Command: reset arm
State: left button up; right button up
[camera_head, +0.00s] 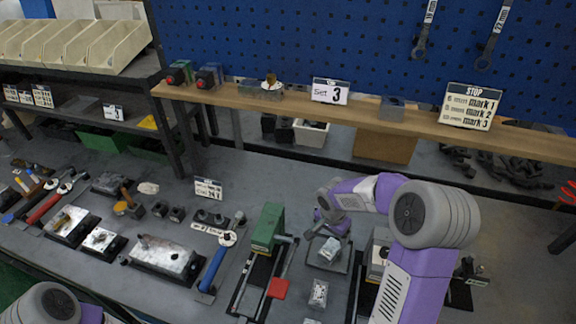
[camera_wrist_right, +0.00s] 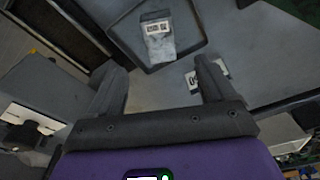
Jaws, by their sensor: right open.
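My right arm reaches in from the lower right in the head view. Its gripper (camera_head: 326,222) is over the table, above and behind a small tray (camera_head: 345,263) that holds a grey block (camera_head: 329,249). In the right wrist view the two fingers of this gripper (camera_wrist_right: 160,75) stand apart with nothing between them. Beyond them is the tray (camera_wrist_right: 192,47) with a grey block (camera_wrist_right: 160,46) that bears a coded label. Of my left arm only a rounded link shows at the bottom left of the head view; its gripper is out of the picture.
Valve blocks on dark plates (camera_head: 166,258) fill the left side. A wooden shelf (camera_head: 372,112) with set cards runs behind. Another labelled block (camera_head: 318,293) stands in front.

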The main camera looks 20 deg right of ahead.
aim_at(331, 248)
jog(key=f, duration=0.4)
jog(key=d+f+b, duration=0.1)
jog(key=f, duration=0.3)
jog(key=f+b, duration=0.1)
jog(key=f, duration=0.3)
jog(key=shift+w+d+f, duration=0.1)
jog(key=shift+w+d, duration=0.2)
jog(key=shift+w, duration=0.1)
notch_tip(331, 248, up, 3)
jog(key=shift+f+p, duration=0.15)
jog(key=shift+p, duration=0.25)
jog(key=shift+r, duration=0.55)
